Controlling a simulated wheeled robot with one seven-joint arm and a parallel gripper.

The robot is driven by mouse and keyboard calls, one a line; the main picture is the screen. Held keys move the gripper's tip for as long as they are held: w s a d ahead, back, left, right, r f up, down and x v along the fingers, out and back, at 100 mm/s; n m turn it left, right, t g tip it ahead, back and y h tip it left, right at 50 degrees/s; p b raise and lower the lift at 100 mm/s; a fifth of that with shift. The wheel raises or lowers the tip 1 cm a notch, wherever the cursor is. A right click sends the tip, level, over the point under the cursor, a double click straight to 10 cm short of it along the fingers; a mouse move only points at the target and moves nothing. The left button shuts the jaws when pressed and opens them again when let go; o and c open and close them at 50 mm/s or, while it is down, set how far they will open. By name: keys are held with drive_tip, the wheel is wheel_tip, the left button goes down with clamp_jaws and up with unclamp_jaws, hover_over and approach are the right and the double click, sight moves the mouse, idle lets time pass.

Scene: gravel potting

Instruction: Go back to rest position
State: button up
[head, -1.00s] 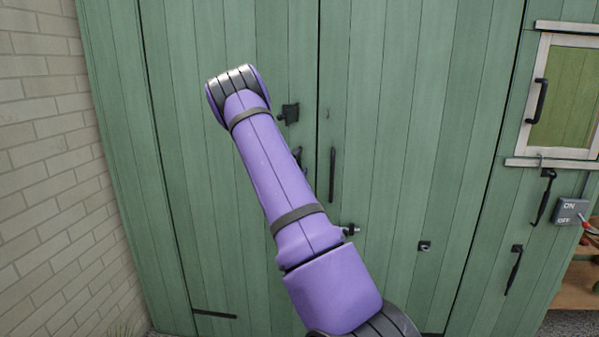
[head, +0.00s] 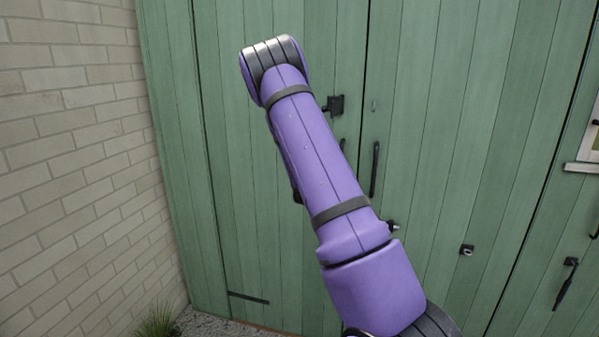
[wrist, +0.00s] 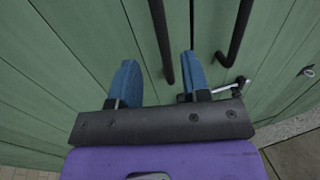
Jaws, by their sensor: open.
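My gripper (wrist: 158,82) shows in the wrist view with its two blue fingers apart and nothing between them. Beyond the fingers are the green wooden doors (wrist: 90,40) with two dark vertical bar handles (wrist: 238,35). I cannot tell how far the fingers are from the doors. In the head view my purple arm rises across the middle in front of the green doors (head: 430,130), and my gripper does not show there.
A pale brick wall (head: 70,150) stands at the left, with gravel (head: 205,322) and a grass tuft (head: 158,322) at its foot. The doors carry a dark latch (head: 335,105), a bar handle (head: 375,168) and a small lock fitting (head: 467,250). A window frame (head: 588,165) shows at the right edge.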

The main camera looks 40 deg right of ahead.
drive_tip(key=s+a+r+m+g+y, duration=0.4)
drive_tip(key=s+a+r+m+g, duration=0.3)
drive_tip(key=s+a+r+m, duration=0.6)
drive_tip(key=s+a+r+m+t+y, duration=0.2)
drive_tip(key=s+a+m+y, duration=0.1)
drive_tip(key=a, duration=0.7)
drive_tip(key=s+a+r+m+t+y, duration=0.2)
drive_tip(key=s+a+y, duration=0.3)
drive_tip(key=s+a, duration=0.3)
drive_tip(key=s+a+r+m+t+y, duration=0.2)
drive_tip(key=s+a+y, duration=0.3)
drive_tip(key=a, duration=0.9)
drive_tip(key=shift+s+m+t, duration=0.15)
drive_tip(key=shift+m+t, duration=0.25)
drive_tip(key=shift+m, duration=0.4)
drive_tip(key=shift+r, duration=0.1)
